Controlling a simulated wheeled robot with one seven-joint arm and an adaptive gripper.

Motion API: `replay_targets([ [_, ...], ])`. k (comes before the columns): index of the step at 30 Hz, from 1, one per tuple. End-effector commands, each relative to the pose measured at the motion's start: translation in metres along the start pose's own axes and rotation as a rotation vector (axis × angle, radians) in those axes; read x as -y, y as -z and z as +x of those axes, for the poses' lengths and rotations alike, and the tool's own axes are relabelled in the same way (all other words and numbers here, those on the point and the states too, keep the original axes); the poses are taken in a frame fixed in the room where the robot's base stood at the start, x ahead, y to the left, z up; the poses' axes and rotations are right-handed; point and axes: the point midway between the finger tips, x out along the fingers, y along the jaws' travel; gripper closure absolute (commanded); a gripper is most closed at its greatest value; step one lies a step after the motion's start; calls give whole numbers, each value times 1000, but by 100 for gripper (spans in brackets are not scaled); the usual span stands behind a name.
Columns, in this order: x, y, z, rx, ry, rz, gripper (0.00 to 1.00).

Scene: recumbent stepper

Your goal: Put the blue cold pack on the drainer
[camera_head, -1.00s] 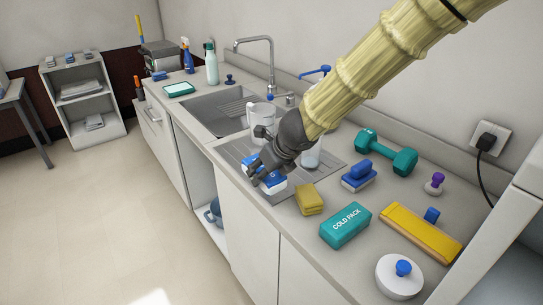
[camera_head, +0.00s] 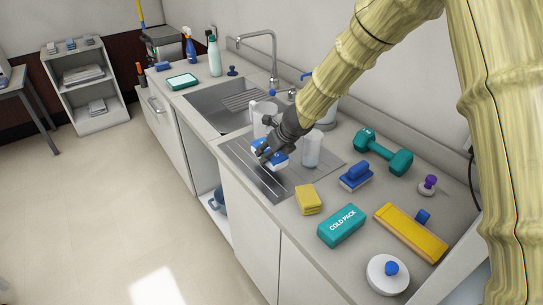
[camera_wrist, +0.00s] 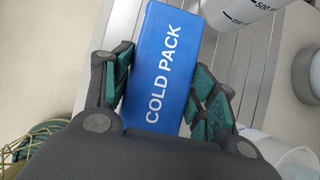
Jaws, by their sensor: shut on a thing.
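The blue cold pack (camera_wrist: 160,65) with white lettering is between the fingers of my gripper (camera_wrist: 163,92) in the wrist view. My gripper is shut on its sides. In the head view my gripper (camera_head: 268,156) holds the blue cold pack (camera_head: 277,160) over the grooved metal drainer (camera_head: 265,180), right of the sink. The fingers hide part of the pack. The drainer (camera_wrist: 258,70) also shows behind the pack in the wrist view. I cannot tell whether the pack touches the drainer.
A white measuring jug (camera_head: 262,112) and a clear white container (camera_head: 312,149) stand close to my gripper. The drainer's front part is bare.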

Motion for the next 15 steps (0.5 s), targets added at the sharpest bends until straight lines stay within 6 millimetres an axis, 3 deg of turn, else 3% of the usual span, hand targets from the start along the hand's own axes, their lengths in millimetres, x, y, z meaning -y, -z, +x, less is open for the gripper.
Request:
replay_targets([
  [15, 0, 19, 30, 1, 1, -1, 79],
])
